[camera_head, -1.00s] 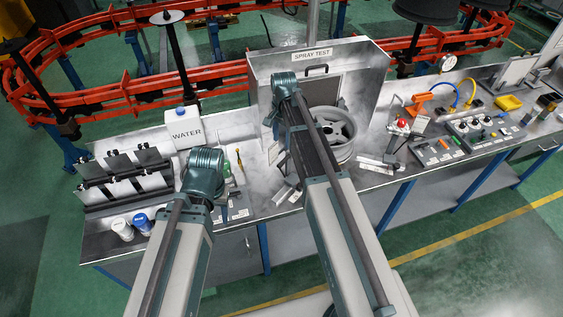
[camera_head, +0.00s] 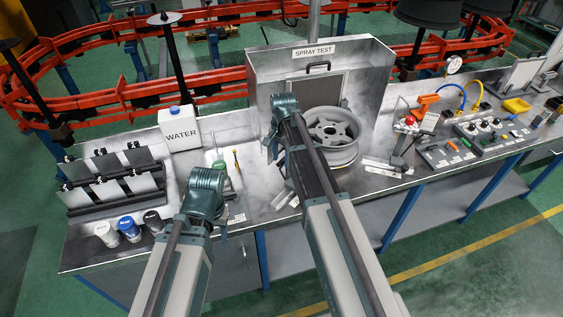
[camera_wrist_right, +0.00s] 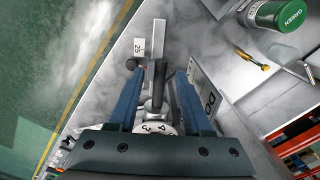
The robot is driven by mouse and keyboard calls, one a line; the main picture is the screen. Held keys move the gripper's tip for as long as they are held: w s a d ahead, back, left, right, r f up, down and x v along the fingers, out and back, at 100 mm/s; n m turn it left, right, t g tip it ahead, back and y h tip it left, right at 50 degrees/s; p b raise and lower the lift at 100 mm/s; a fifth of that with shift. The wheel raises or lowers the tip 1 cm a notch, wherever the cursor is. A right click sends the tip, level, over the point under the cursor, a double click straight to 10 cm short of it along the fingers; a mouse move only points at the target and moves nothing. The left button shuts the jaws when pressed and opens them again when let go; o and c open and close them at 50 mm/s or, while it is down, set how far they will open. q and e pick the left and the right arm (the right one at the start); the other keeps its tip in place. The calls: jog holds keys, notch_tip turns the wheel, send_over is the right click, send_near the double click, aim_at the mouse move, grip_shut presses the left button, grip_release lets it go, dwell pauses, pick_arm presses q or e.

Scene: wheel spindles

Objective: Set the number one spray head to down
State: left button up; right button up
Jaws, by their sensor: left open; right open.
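In the right wrist view my right gripper (camera_wrist_right: 157,92) is open, its blue fingers on either side of a dark upright lever (camera_wrist_right: 160,78) above a pale round base (camera_wrist_right: 156,128) with digits. I cannot tell whether it touches the lever or whether this is spray head one. A white plate (camera_wrist_right: 208,95) whose letters seem to begin "DO" is partly hidden behind a finger. In the head view the right wrist (camera_head: 285,104) is before the SPRAY TEST booth (camera_head: 262,92); its fingers are hidden. My left gripper (camera_head: 207,195) hangs over the bench at left, open, its fingertips mostly hidden.
A wheel (camera_head: 331,135) stands in the booth. A WATER jug (camera_head: 181,133), a rack (camera_head: 112,180), several small cans (camera_head: 130,229) and a green-labelled can (camera_wrist_right: 284,17) are on the bench. A control panel (camera_head: 490,128) lies at right. Open floor lies in front.

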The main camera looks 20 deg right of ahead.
grip_shut()
dwell(1.4)
